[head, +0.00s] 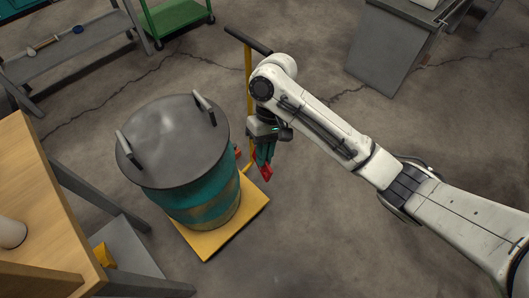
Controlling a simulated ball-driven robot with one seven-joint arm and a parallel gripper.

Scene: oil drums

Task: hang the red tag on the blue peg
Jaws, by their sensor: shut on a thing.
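My gripper (264,158) hangs at the end of my arm, pointing down, just right of the teal drum (205,212). It is shut on the red tag (265,173), which shows below the fingers, above the floor and the right side of the yellow cart. The tag's hole or loop is too small to make out. I cannot make out a blue peg; the drum's far side and part of its right side are hidden. A small orange-red piece (238,152) shows at the drum's right edge, left of the gripper.
The drum has a grey lid (172,140) with two upright handles and stands on a yellow cart (212,243) with a dark push bar (248,40). A wooden table (45,200) is at left, a grey shelf (75,50) at upper left, a grey cabinet (390,50) at upper right.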

